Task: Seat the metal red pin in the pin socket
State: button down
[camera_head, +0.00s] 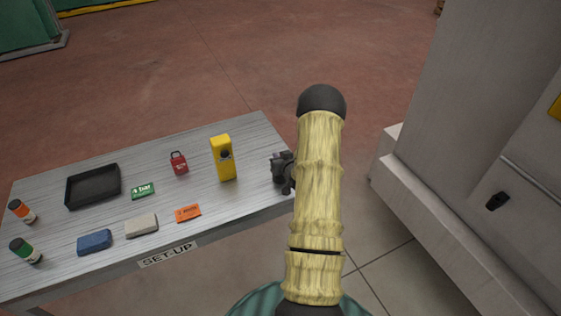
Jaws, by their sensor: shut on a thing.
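My gripper (283,172) shows only in part, as dark metal parts at the right end of the table, just left of my yellow arm. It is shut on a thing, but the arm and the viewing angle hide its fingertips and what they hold. I cannot make out the metal red pin anywhere. I cannot make out the pin socket either.
The set-up table (235,205) holds a yellow box-shaped device (222,158), a red padlock-like item (179,163), a black tray (93,186), a green block (143,191), an orange tag (188,213), cloth-like blocks and bottles. A grey machine (480,130) stands at right.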

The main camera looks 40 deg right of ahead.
notch_tip(320, 180, up, 10)
jog(key=b, duration=0.2)
dwell(0.4)
dwell(0.4)
